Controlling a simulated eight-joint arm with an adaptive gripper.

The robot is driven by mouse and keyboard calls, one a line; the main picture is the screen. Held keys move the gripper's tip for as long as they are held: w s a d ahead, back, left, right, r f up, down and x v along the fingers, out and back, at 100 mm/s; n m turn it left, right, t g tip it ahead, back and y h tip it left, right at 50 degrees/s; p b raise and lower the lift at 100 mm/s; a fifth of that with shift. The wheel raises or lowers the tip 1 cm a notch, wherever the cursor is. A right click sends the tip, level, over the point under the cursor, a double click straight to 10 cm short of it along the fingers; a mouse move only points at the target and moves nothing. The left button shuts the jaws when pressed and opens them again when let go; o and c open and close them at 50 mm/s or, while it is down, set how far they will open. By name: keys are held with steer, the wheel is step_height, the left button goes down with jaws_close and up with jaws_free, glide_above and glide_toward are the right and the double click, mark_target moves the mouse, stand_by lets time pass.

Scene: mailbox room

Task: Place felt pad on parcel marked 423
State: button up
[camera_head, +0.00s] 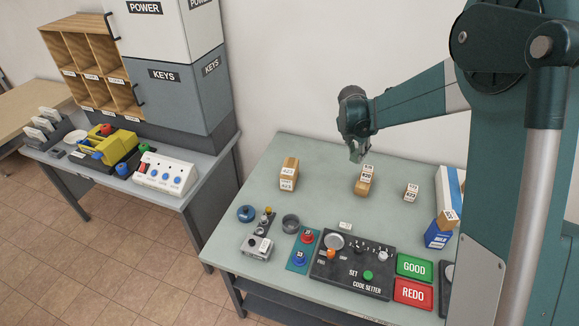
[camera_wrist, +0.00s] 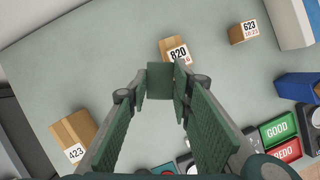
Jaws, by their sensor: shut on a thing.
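My gripper (camera_head: 356,152) is above the table near its back edge. In the wrist view its fingers (camera_wrist: 163,82) are shut on a small dark grey-green square, which looks like the felt pad (camera_wrist: 160,78). The parcel marked 423 (camera_wrist: 73,132) is a brown box at the lower left of the wrist view; in the head view it is the left parcel (camera_head: 289,172), with its top bare. My gripper is to the right of it and higher, closer to the parcel marked 820 (camera_head: 364,182), which also shows just beyond the fingertips (camera_wrist: 172,46).
A small parcel marked 623 (camera_head: 411,192) stands to the right. The code setter panel (camera_head: 350,262), GOOD button (camera_head: 414,268) and REDO button (camera_head: 412,292) lie toward the front. The table between the 423 and 820 parcels is clear.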

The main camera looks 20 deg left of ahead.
steer(key=s+a+r+n+y+p, duration=0.1)
steer(key=s+a+n, duration=0.1)
steer(key=a, duration=1.1)
steer(key=s+a+r+n, duration=0.1)
steer(key=s+a+n, duration=0.1)
steer(key=a, duration=1.1)
steer(key=shift+s+a+r+n+y+p, duration=0.15)
steer(key=shift+s+r+n+y+p, duration=0.25)
steer(key=shift+s, duration=0.35)
steer(key=shift+f, duration=0.15)
glide_above(290, 165)
steer(key=s, duration=0.2)
steer(key=shift+w+f, duration=0.2)
steer(key=shift+f, duration=2.8)
steer(key=shift+f, duration=1.9)
steer(key=shift+f+b, duration=0.15)
steer(key=shift+b, duration=0.15)
steer(key=o, duration=0.7)
steer(key=shift+o, duration=0.2)
